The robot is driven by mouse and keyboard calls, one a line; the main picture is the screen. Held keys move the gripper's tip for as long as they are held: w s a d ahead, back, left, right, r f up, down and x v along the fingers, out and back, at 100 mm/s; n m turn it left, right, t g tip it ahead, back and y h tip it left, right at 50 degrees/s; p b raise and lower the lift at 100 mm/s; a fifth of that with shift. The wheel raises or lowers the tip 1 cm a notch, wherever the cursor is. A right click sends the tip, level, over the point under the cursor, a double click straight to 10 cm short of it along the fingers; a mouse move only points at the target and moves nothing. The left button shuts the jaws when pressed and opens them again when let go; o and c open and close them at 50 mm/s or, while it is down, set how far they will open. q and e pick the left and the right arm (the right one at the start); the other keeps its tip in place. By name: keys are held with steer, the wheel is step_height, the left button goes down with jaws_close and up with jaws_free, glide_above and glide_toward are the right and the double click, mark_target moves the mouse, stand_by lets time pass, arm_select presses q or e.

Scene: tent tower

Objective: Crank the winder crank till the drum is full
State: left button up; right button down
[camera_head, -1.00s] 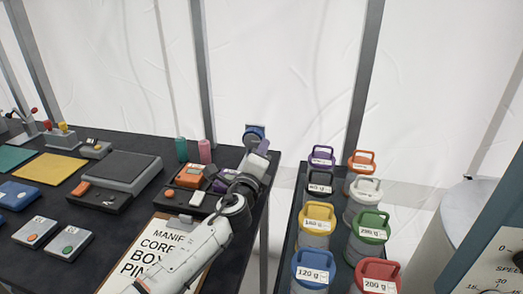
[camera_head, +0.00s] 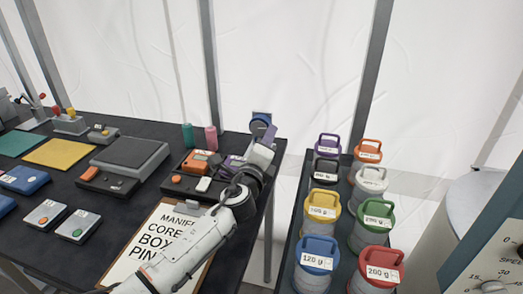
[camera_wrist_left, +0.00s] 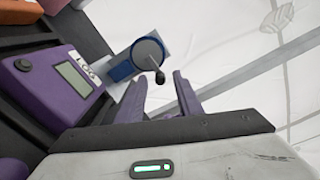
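The winder (camera_head: 260,123) is at the far right corner of the dark table, with a blue round drum. In the left wrist view the drum (camera_wrist_left: 123,70) sits behind a grey round crank disc (camera_wrist_left: 147,53) with a black knob (camera_wrist_left: 160,77). My left gripper (camera_head: 268,137) is right at the winder in the head view. In the left wrist view its two purple fingers (camera_wrist_left: 165,88) stand apart, with the knob near the gap between their tips. I cannot tell whether they touch it. How full the drum is cannot be seen. My right gripper is not in view.
A purple device with a display (camera_wrist_left: 72,75) is close left of my left gripper. Green (camera_head: 188,135) and pink (camera_head: 211,138) cylinders stand nearby. A clipboard (camera_head: 150,250) lies under my left arm. Several labelled weights (camera_head: 317,252) fill the right-hand stand.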

arm_select(q)
steer(key=p+v, duration=0.1)
steer(key=v, duration=0.8)
steer(key=shift+s, duration=0.1)
